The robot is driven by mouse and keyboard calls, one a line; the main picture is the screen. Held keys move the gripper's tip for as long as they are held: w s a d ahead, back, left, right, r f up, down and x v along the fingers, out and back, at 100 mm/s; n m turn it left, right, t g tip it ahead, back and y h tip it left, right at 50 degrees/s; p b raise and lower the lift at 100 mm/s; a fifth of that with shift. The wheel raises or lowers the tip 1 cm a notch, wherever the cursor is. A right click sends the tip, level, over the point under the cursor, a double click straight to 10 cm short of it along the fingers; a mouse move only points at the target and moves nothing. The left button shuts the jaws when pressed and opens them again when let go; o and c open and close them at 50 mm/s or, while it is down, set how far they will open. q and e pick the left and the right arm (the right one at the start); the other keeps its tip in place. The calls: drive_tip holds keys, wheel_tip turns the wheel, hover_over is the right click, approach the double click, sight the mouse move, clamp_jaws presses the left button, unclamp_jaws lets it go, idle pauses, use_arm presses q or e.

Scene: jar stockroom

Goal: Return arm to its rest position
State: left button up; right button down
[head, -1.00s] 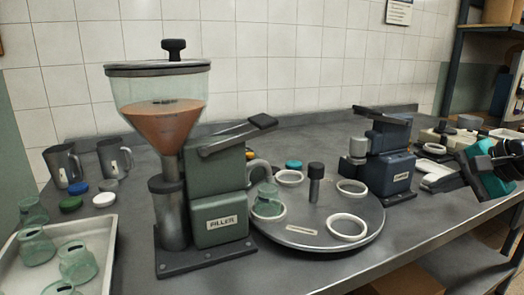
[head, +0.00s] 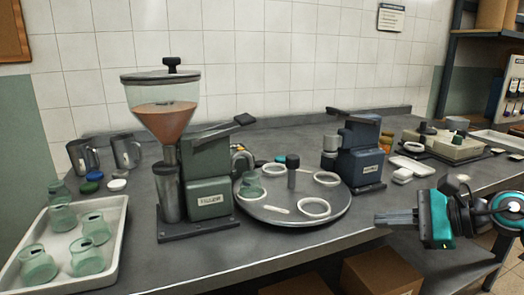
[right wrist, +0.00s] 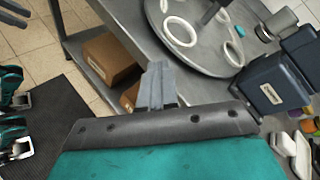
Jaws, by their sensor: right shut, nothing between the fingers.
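My right gripper (head: 380,219) reaches in from the right edge of the head view, in front of the bench's front edge. Its grey fingers point left and are shut with nothing between them. The right wrist view shows the shut fingers (right wrist: 157,88) from behind, over a cardboard box on the low shelf. The gripper is apart from the round turntable (head: 300,217) and from the blue capping machine (head: 360,166). My left gripper is not seen in the head view.
The green filler (head: 210,190) stands left of the turntable, which holds white rings and one glass jar (head: 251,187). A tray (head: 113,232) with several jars is at the left. Boxes (head: 382,272) sit below the bench. Open floor (right wrist: 65,50) shows beside it.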

drive_tip(key=s+a+f+m+t+y+p, duration=0.1)
drive_tip(key=a+m+t+y+p, duration=0.1)
drive_tip(key=a+m, duration=0.35)
drive_tip(key=s+a+f+m+t+y+p, duration=0.1)
drive_tip(key=s+a+m+t, duration=0.1)
drive_tip(key=m, duration=0.7)
use_arm(q)
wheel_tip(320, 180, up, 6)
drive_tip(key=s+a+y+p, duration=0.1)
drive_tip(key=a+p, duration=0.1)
drive_tip(key=p, duration=0.3)
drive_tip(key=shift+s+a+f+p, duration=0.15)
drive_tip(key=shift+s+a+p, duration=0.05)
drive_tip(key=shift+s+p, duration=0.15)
use_arm(e)
drive_tip(key=s+f+n+h, duration=0.6)
drive_tip(key=s+f+n, duration=0.3)
drive_tip(key=n, duration=0.8)
drive_tip(key=s+f+n+g+h, duration=0.1)
drive_tip(key=s+f+n+h, duration=0.4)
drive_tip(key=n, duration=1.3)
drive_tip(key=s+f, duration=0.4)
drive_tip(key=f, duration=0.2)
drive_tip(key=shift+a+h, duration=0.25)
drive_tip(key=shift+h, duration=0.15)
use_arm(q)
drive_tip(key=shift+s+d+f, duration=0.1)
